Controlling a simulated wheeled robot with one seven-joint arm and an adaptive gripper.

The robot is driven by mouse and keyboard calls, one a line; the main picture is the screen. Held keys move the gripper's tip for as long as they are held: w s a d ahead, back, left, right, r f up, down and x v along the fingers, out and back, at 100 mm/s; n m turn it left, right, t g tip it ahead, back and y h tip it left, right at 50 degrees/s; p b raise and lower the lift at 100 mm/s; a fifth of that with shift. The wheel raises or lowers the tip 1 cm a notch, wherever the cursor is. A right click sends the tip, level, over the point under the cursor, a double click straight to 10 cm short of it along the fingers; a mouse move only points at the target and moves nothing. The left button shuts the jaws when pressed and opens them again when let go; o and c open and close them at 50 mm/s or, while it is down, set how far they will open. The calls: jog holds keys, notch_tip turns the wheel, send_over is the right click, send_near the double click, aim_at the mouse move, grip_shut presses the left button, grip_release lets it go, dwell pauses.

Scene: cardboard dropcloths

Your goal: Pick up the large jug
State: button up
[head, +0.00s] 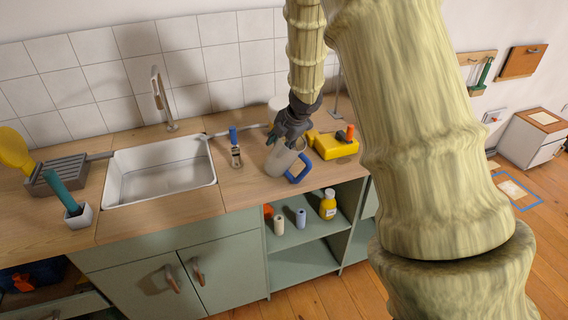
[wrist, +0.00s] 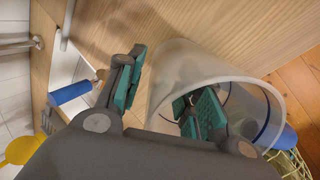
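The large jug (head: 279,161) is a pale grey, see-through vessel with a blue handle (head: 298,170). It stands on the wooden counter right of the sink. My gripper (head: 286,136) is at the jug's top, pointing down. In the wrist view the jug's wall (wrist: 163,85) passes between the fingers of my gripper (wrist: 160,95). One finger is outside the jug on the left; the other is inside its mouth. The fingers are spread, with a visible gap at the outer finger. The handle side is partly hidden behind the inner finger and rim.
A blue-handled tool (head: 235,147) lies left of the jug, by the sink (head: 160,172). A yellow object (head: 335,146) with an orange and dark thing on it sits close on the right. The counter's front edge (head: 255,202) is near the jug. Bottles stand on the open shelf below.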

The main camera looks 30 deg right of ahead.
jog(key=shift+w+a+f, duration=0.1)
jog(key=shift+f, duration=0.05)
jog(key=shift+c, duration=0.4)
grip_shut()
